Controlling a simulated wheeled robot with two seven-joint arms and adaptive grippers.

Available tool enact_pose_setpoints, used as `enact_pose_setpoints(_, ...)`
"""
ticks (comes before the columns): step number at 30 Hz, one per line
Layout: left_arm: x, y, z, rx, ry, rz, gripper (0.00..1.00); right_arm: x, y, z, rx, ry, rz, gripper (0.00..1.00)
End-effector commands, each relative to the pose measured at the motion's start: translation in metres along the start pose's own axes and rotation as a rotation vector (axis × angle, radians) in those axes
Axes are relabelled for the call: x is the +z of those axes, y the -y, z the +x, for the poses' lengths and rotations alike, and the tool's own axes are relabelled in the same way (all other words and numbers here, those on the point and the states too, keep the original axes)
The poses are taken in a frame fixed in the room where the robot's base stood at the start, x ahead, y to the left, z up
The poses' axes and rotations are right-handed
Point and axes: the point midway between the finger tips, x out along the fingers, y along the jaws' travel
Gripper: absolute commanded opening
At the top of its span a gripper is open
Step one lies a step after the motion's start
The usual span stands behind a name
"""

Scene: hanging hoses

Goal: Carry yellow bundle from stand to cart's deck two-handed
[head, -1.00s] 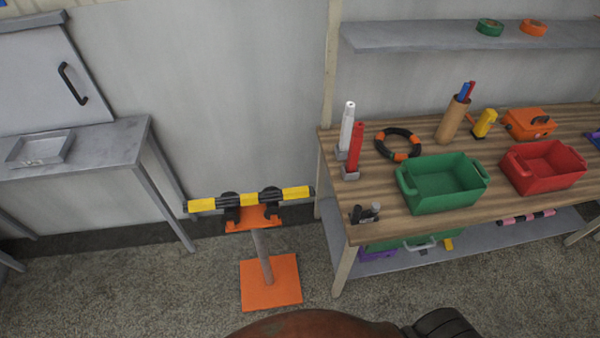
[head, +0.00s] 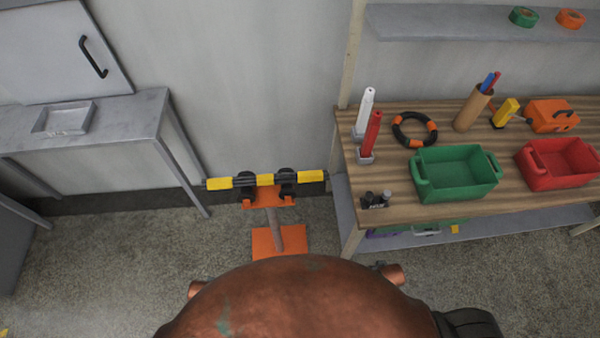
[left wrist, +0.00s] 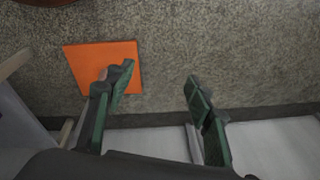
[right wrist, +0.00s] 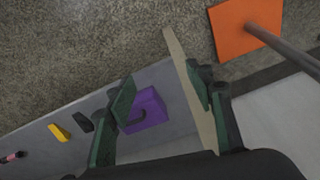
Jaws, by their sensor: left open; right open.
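The yellow bundle (head: 265,180), a long bar with yellow and black bands, lies level across two black cradles on the orange stand (head: 280,240). Neither gripper shows in the head view. My left gripper (left wrist: 160,75) is open and empty in the left wrist view, with the stand's orange base plate (left wrist: 110,58) on the floor beyond its left finger. My right gripper (right wrist: 160,75) is open and empty in the right wrist view; the stand's base (right wrist: 240,25) and grey post show at upper right. The bundle shows in neither wrist view. I see no cart's deck.
A wooden workbench (head: 395,225) with a green crate (head: 455,190) and a red crate (head: 560,180) stands right of the stand, close to the bundle's right end. A grey table (head: 130,125) stands at left. Bare floor (head: 130,260) lies left of the stand.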

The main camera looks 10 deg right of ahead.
Motion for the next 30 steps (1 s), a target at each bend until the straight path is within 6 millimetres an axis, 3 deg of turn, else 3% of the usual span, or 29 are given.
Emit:
enact_pose_setpoints(1,-0.023,0.008,-0.039,-0.01,-0.021,0.01,0.49,-0.026,0.008,-0.038,-0.011,-0.026,0.02,0.49)
enact_pose_setpoints(6,-0.059,0.022,-0.122,-0.031,-0.046,0.033,0.49,-0.072,0.024,-0.12,-0.034,-0.063,0.071,0.49)
enact_pose_setpoints(17,-0.099,0.036,-0.252,-0.066,-0.086,0.098,0.49,-0.123,0.053,-0.25,-0.092,-0.124,0.166,0.49)
enact_pose_setpoints(21,-0.124,0.033,-0.269,-0.088,-0.084,0.208,0.49,-0.146,0.076,-0.268,-0.146,-0.131,0.28,0.49)
enact_pose_setpoints(30,-0.189,0.024,-0.282,-0.16,-0.067,0.493,0.49,-0.201,0.131,-0.281,-0.276,-0.111,0.563,0.49)
